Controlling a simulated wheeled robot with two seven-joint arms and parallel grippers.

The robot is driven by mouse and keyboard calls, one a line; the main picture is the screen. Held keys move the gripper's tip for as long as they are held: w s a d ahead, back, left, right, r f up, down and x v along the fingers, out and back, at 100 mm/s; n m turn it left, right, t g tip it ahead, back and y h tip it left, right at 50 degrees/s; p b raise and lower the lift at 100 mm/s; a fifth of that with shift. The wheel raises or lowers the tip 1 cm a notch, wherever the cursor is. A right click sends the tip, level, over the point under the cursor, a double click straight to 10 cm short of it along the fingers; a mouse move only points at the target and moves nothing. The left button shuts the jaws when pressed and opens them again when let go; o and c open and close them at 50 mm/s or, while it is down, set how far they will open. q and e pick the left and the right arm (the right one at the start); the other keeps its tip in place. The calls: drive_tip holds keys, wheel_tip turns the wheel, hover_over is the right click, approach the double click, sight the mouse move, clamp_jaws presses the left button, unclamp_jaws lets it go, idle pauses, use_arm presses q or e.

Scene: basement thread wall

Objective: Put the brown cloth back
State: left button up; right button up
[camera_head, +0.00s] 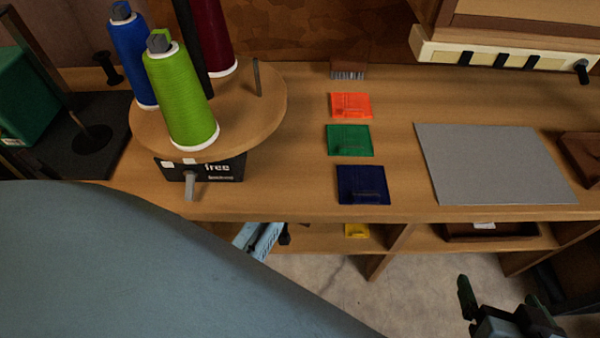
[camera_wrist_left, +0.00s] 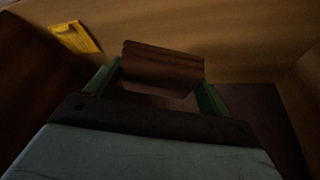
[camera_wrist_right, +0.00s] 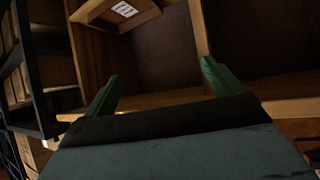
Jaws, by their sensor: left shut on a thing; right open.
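The brown cloth (camera_wrist_left: 162,66) is a dark brown, streaked, block-like piece between the fingers of my left gripper (camera_wrist_left: 158,82) in the left wrist view. The left gripper is shut on it inside the shelf space under the worktop. In the head view the left wrist (camera_head: 262,240) shows at the worktop's front edge, and its fingers and the cloth are hidden. My right gripper (camera_head: 500,303) is open and empty in front of the shelves at lower right. Its fingers also show apart in the right wrist view (camera_wrist_right: 158,82).
Orange (camera_head: 351,105), green (camera_head: 349,140) and navy (camera_head: 362,185) squares lie on the worktop beside a grey mat (camera_head: 495,165). A yellow piece (camera_wrist_left: 75,38) lies in the shelf. A thread turntable (camera_head: 270,100) stands left. A labelled brown tray (camera_head: 490,231) sits in the right shelf compartment.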

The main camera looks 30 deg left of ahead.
sight(298, 228)
use_arm(q)
wheel_tip(298, 228, down, 2)
drive_tip(key=shift+f+b, duration=0.2)
drive_tip(key=shift+b, duration=0.45)
wheel_tip(298, 228, down, 2)
drive_tip(key=shift+w+b, duration=0.1)
drive_tip(key=shift+b, duration=0.55)
drive_tip(key=shift+f, duration=0.25)
wheel_tip(298, 228, down, 3)
drive_tip(key=shift+r+b, duration=0.1)
drive_tip(key=shift+b, duration=1.05)
drive_tip(key=shift+f, duration=0.2)
use_arm(e)
drive_tip(key=w+a+r+t+y, duration=0.1)
drive_tip(key=a+r+t+y, duration=0.2)
drive_tip(key=r+t, duration=1)
drive_tip(key=shift+a+r+y, duration=0.15)
drive_tip(key=shift+r+y, duration=0.55)
drive_tip(key=shift+r, duration=1.4)
